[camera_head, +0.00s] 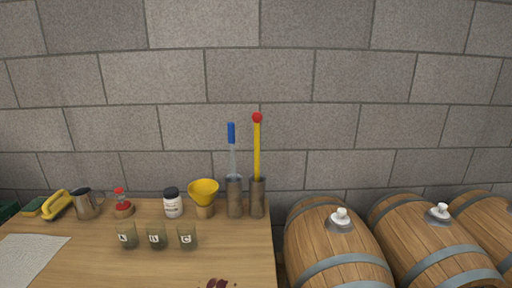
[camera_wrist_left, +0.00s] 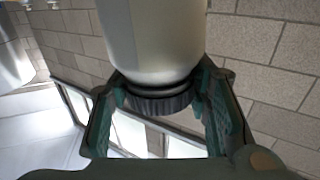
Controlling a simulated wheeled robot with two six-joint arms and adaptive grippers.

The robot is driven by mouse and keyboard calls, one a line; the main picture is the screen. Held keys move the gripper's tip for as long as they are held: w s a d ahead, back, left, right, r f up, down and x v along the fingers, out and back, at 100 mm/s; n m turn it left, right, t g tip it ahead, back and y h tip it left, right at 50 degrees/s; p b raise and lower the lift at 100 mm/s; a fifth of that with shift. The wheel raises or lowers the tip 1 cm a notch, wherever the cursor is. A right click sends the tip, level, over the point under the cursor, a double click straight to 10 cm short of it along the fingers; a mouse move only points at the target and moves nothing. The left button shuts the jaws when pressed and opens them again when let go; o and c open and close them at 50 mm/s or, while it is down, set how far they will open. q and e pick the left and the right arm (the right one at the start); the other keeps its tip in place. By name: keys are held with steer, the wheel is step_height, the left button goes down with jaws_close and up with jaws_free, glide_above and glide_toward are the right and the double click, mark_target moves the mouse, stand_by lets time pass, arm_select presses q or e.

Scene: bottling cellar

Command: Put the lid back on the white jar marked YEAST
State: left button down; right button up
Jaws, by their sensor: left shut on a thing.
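In the left wrist view my left gripper (camera_wrist_left: 163,92) is shut on a dark ribbed lid (camera_wrist_left: 160,104), with a finger on each side. A pale, smooth jar body (camera_wrist_left: 152,40) meets the lid and runs out of the top of the picture. No writing shows on it, and I cannot tell whether the lid is fully seated. In the head view a small white jar (camera_head: 173,209) with a black lid (camera_head: 172,192) stands upright on the table; its label is too small to read. Neither gripper shows in the head view, and the right one is in no view.
The wooden table (camera_head: 90,265) holds a metal jug (camera_head: 87,204), a red-topped bottle (camera_head: 123,205), a yellow funnel (camera_head: 204,191), two metal cylinders with tall tools and several lettered glasses (camera_head: 157,236). Paper (camera_head: 28,258) lies at left.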

arm_select(q)
steer(key=shift+a, duration=0.1)
stand_by(0.4)
steer(key=shift+w+d, duration=0.2)
steer(key=shift+d, duration=0.45)
steer(key=d+r+m+g+h, duration=0.1)
steer(key=d+m+g+h, duration=0.2)
steer(key=d, duration=0.9)
steer(key=shift+w+r+h, duration=0.35)
steer(key=shift+w+h, duration=0.1)
steer(key=shift+h, duration=0.15)
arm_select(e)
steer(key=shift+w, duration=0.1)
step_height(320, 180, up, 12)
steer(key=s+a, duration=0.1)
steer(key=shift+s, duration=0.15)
